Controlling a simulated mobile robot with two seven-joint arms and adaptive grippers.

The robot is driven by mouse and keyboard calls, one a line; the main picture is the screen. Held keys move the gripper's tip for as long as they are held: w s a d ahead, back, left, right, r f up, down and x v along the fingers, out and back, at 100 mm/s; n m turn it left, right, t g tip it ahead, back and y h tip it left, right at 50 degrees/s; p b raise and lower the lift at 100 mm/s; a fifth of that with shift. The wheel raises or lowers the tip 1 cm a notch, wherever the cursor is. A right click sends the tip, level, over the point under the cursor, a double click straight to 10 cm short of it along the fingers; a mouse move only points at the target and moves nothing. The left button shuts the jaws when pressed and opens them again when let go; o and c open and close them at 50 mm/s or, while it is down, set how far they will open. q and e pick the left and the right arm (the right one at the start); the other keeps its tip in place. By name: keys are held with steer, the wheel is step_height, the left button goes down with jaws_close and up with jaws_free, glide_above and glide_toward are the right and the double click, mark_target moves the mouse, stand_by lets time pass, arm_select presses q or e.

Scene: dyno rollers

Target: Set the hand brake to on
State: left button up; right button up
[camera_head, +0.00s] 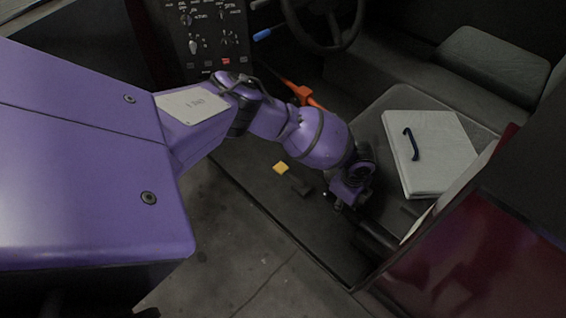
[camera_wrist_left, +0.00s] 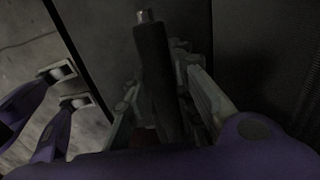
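The hand brake is a dark lever (camera_head: 378,235) low beside the seat in the head view. In the left wrist view its dark round grip (camera_wrist_left: 152,60) ends in a silver button. My left gripper (camera_head: 346,200) reaches down to the lever from above. In the left wrist view my left gripper (camera_wrist_left: 157,82) has its grey fingers on both sides of the grip, close to it. Whether they press on it cannot be told. The lever's lower end is hidden. My right gripper cannot be made out.
A seat with a light, folder-like item (camera_head: 430,150) stands right of my arm. A steering wheel (camera_head: 330,20), a control panel (camera_head: 205,30) and an orange part (camera_head: 305,95) are farther back. A red panel (camera_head: 450,255) borders the right.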

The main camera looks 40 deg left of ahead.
arm_select(q)
jaws_close()
arm_select(e)
steer(key=shift+s+f, duration=0.15)
arm_select(q)
steer(key=shift+d+r, duration=0.1)
steer(key=shift+r, duration=0.05)
steer(key=r+y+p, duration=0.1)
steer(key=r+p, duration=0.1)
steer(key=d+r+y+p, duration=0.1)
steer(key=r+p, duration=0.2)
steer(key=shift+w+d+y, duration=0.1)
steer(key=shift+d+y, duration=0.05)
steer(key=shift+y, duration=0.15)
steer(key=shift+d+r+y+p, duration=0.3)
steer(key=shift+r+y+p, duration=0.2)
steer(key=shift+r, duration=0.15)
steer(key=shift+d+r+y+p, duration=0.25)
steer(key=shift+r+y+p, duration=0.15)
steer(key=shift+r+p, duration=0.15)
steer(key=shift+d+r+y, duration=0.25)
steer(key=shift+r+y, duration=0.15)
steer(key=shift+r, duration=0.15)
arm_select(e)
step_height(320, 180, up, 6)
steer(key=w+d, duration=0.1)
steer(key=shift+r+t, duration=0.2)
steer(key=shift+t, duration=0.1)
